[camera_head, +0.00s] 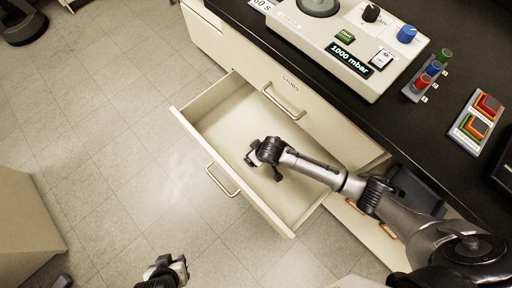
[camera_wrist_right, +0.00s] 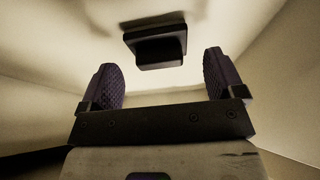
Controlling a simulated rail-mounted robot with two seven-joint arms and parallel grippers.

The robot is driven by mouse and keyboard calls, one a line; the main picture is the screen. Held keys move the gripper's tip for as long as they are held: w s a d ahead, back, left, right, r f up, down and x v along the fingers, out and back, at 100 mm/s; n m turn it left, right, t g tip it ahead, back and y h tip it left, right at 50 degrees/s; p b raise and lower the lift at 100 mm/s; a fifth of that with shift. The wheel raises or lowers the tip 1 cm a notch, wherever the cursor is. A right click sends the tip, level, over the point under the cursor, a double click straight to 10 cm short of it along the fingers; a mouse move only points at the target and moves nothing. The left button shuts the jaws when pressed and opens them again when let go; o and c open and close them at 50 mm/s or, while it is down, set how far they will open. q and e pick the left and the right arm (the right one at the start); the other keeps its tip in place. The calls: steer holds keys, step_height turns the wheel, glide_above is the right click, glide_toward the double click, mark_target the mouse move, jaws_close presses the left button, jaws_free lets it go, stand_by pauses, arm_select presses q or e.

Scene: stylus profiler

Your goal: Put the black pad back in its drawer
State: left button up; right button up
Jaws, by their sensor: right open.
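The black pad (camera_wrist_right: 157,45) shows in the right wrist view as a dark stepped block against the pale drawer interior. It lies ahead of my right gripper (camera_wrist_right: 161,75), whose two dark ridged fingers are spread apart. The pad is beyond the fingertips, with nothing between the fingers. In the head view my right gripper (camera_head: 263,160) is over the open cream drawer (camera_head: 215,123), inside its walls. I cannot make out the pad there; the gripper appears to hide it. My left gripper (camera_head: 178,268) is at the bottom edge over the floor, its jaws unclear.
The drawer is pulled out under a black counter (camera_head: 300,65). A pale instrument (camera_head: 345,50) with a "1000 mbar" display stands on the counter. A rack of coloured pieces (camera_head: 425,82) and a tray of coloured squares (camera_head: 463,130) lie to the right.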

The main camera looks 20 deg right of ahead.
steer(key=p+v, duration=0.2)
steer(key=v, duration=0.3)
steer(key=shift+r, duration=0.2)
steer(key=shift+s, duration=0.1)
steer(key=s+a+r, duration=0.2)
steer(key=s+r, duration=0.2)
steer(key=s, duration=0.5)
steer(key=s+d+r+m, duration=0.1)
steer(key=s+d+r, duration=0.2)
steer(key=s, duration=0.3)
steer(key=s+d+r+m+h, duration=0.1)
steer(key=s+d+r, duration=0.2)
steer(key=s+d, duration=0.3)
steer(key=shift+s+g, duration=0.4)
steer(key=shift+s, duration=0.2)
